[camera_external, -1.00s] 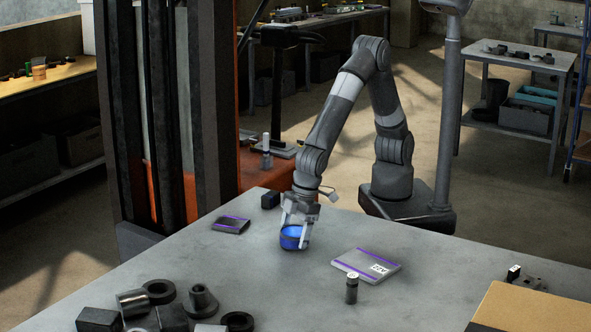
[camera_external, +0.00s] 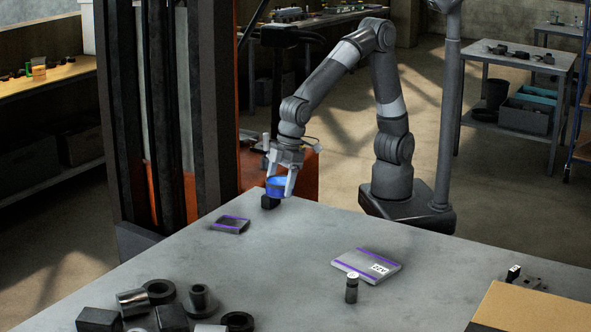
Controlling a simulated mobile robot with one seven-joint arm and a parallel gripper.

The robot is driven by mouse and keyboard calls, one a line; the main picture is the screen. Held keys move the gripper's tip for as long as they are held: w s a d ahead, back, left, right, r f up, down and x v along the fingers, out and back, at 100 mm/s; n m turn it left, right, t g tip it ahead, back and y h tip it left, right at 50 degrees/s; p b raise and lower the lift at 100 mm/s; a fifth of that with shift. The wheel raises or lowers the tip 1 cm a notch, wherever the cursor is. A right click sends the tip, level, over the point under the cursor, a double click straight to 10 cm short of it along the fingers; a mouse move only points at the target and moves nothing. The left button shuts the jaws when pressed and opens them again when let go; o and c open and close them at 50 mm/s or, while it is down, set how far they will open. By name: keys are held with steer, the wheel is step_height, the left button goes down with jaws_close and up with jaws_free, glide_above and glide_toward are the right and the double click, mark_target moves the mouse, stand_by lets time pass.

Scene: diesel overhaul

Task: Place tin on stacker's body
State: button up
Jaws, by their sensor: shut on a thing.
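A blue round tin (camera_external: 275,187) is held between the fingers of my gripper (camera_external: 281,183). My gripper is shut on it and points down. The tin is raised above the far left edge of the grey table, in front of a small black block (camera_external: 269,202) in the picture. The stacker is the tall machine at the left, with a dark mast (camera_external: 165,110) and an orange body (camera_external: 300,166). The orange body is behind my gripper, beyond the table edge, and partly hidden by the gripper and mast.
On the table (camera_external: 290,270) lie a small purple-striped book (camera_external: 231,224), a larger purple-striped book (camera_external: 366,265) and a small dark cylinder (camera_external: 351,288). Several dark metal parts (camera_external: 160,292) crowd the front left. A cardboard box (camera_external: 535,310) is at the front right.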

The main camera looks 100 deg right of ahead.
steer(key=r, duration=0.5)
steer(key=shift+w+d+r, duration=0.1)
steer(key=shift+w+d, duration=0.05)
steer(key=shift+d, duration=0.25)
steer(key=d+r+m+h, duration=0.25)
steer(key=d+m, duration=0.65)
steer(key=d, duration=1.5)
steer(key=s+d+f+m+g+h, duration=0.1)
steer(key=s+d+m, duration=0.45)
steer(key=d, duration=0.65)
steer(key=s+d+f+m+g+h, duration=0.15)
steer(key=s+d+m, duration=0.35)
steer(key=d, duration=0.7)
steer(key=n, duration=0.1)
glide_above(243, 179)
steer(key=shift+t+y, duration=0.35)
steer(key=shift+y, duration=0.05)
steer(key=f, duration=2.2)
steer(key=shift+s+a+f, duration=0.15)
steer(key=shift+a+f, duration=0.1)
steer(key=shift+a, duration=0.05)
steer(key=shift+f, duration=1.75)
steer(key=shift+f, duration=0.1)
